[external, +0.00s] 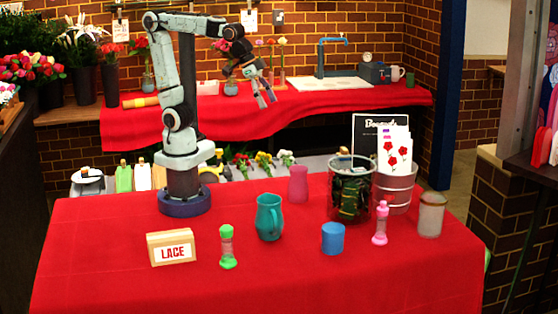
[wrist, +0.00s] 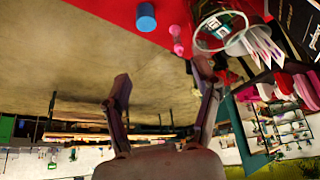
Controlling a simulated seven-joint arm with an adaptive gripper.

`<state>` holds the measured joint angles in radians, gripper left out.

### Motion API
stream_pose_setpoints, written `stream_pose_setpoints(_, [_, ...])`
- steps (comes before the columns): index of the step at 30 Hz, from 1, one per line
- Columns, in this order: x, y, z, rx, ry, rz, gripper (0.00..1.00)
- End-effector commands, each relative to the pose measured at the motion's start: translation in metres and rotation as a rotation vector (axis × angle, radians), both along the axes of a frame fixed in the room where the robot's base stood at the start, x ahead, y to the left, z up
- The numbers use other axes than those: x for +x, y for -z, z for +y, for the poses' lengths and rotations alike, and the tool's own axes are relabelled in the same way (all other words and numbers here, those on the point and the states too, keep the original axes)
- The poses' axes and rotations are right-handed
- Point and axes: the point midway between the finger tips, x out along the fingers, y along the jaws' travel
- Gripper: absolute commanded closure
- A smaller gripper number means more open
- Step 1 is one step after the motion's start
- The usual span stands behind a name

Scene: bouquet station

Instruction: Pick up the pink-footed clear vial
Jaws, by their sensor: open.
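The pink-footed clear vial (external: 380,224) stands upright on the red table, towards the front right, with a pink cap and a pink base. In the wrist view the vial (wrist: 177,40) shows small near the top, close to the table's edge. My gripper (external: 266,101) is open and empty, high above the table and well away from the vial, at the upper middle of the external view. In the wrist view its two fingers (wrist: 163,78) are spread apart with nothing between them.
A blue cup (external: 333,239) stands left of the vial, and a clear container (external: 340,211) with dark contents stands behind it. A frosted jar (external: 431,215) is to its right. A green-footed vial (external: 228,248), teal pitcher (external: 269,218) and LACE sign (external: 171,248) stand further left.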

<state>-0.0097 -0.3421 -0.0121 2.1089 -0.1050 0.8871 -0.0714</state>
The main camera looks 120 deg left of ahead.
Motion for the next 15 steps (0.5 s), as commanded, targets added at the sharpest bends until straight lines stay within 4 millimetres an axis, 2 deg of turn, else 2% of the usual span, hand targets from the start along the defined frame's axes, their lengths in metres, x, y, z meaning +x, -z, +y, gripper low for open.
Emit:
stream_pose_setpoints(1, [0.035,-0.011,0.003,-0.003,-0.010,-0.041,0.37])
stream_pose_setpoints(4, [0.103,-0.023,0.009,-0.007,-0.026,-0.116,0.37])
stream_pose_setpoints(6, [0.151,-0.020,0.015,-0.009,-0.040,-0.154,0.37])
stream_pose_setpoints(8, [0.190,-0.009,0.021,-0.009,-0.051,-0.175,0.37])
stream_pose_setpoints(9, [0.214,0.003,0.026,-0.009,-0.058,-0.182,0.37])
stream_pose_setpoints(11, [0.247,0.028,0.033,-0.009,-0.067,-0.183,0.37])
stream_pose_setpoints(12, [0.266,0.048,0.038,-0.007,-0.074,-0.177,0.37])
stream_pose_setpoints(14, [0.287,0.084,0.046,-0.006,-0.083,-0.154,0.37])
stream_pose_setpoints(15, [0.298,0.109,0.050,-0.005,-0.088,-0.134,0.37])
